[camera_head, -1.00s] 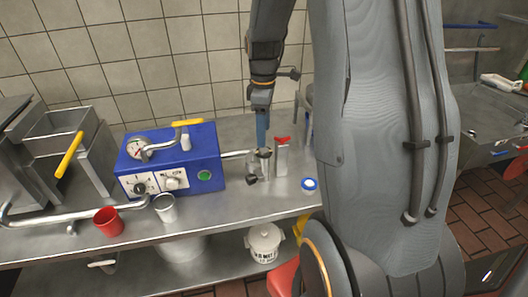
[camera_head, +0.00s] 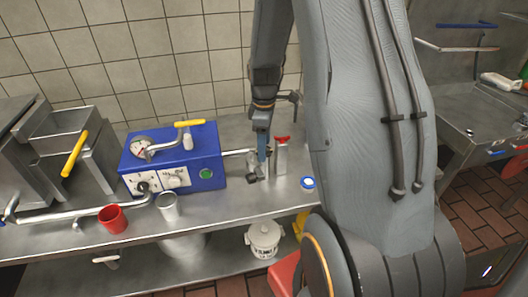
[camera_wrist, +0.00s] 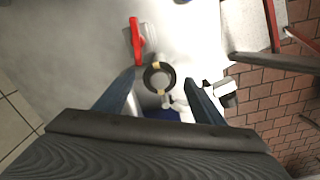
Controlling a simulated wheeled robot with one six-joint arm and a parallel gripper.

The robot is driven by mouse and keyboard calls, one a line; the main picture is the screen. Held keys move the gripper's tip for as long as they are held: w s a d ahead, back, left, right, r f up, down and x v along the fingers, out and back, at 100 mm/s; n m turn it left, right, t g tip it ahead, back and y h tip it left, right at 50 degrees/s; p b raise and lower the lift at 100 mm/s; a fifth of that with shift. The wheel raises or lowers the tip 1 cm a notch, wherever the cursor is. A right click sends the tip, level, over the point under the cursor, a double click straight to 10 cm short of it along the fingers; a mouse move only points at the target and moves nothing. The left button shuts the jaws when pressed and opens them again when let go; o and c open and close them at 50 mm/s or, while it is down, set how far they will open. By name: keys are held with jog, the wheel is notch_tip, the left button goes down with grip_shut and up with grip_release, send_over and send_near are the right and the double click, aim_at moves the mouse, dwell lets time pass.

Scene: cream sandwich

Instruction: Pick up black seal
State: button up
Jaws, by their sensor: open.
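The black seal (camera_wrist: 159,76) looks like a dark ring with small tan marks in the wrist view. It shows between the two blue fingers of my gripper (camera_wrist: 160,80), which are spread apart with nothing held. I cannot tell how far the tips are above it. In the head view my gripper (camera_head: 263,150) points down over the metal fittings at the right end of the blue machine (camera_head: 205,150). The seal cannot be made out there.
A red-handled valve (camera_head: 282,140) stands close to the right of my gripper; its red handle (camera_wrist: 136,40) shows in the wrist view. A blue-and-white round item (camera_head: 308,183) lies near the counter's front edge. A red cup (camera_head: 112,219) and metal cup (camera_head: 168,206) stand left.

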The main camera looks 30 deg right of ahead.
jog(key=shift+f, duration=0.25)
dwell(0.4)
jog(key=c, duration=1.1)
